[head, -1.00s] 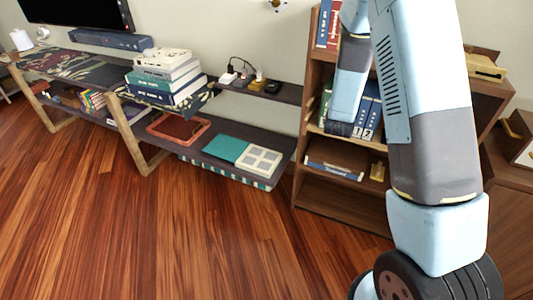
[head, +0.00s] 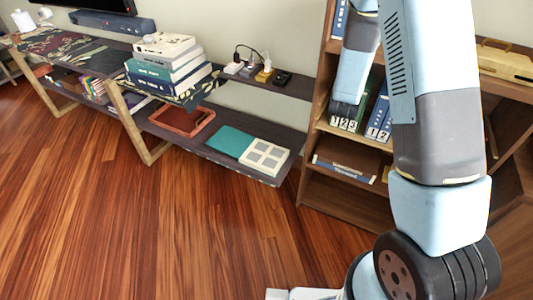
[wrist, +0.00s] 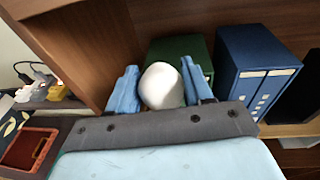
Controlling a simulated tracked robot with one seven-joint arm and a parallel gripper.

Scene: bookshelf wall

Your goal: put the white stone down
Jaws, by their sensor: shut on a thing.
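The white stone (wrist: 161,86) is a smooth, rounded white lump in the wrist view. My gripper (wrist: 160,88) has its two blue fingers on either side of the stone and is shut on it. Behind the stone is a green binder (wrist: 180,47) on the bookshelf, with blue binders (wrist: 252,70) to its right. In the head view my arm covers part of the bookshelf (head: 314,100), and neither the gripper's fingers nor the stone can be made out there.
A low bench (head: 222,168) on the left holds a teal book (head: 230,141), a red tray (head: 181,121) and a stack of books (head: 168,72). Plugs (head: 264,75) sit on a ledge beside the bookshelf. The wooden floor (head: 150,230) in front is clear.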

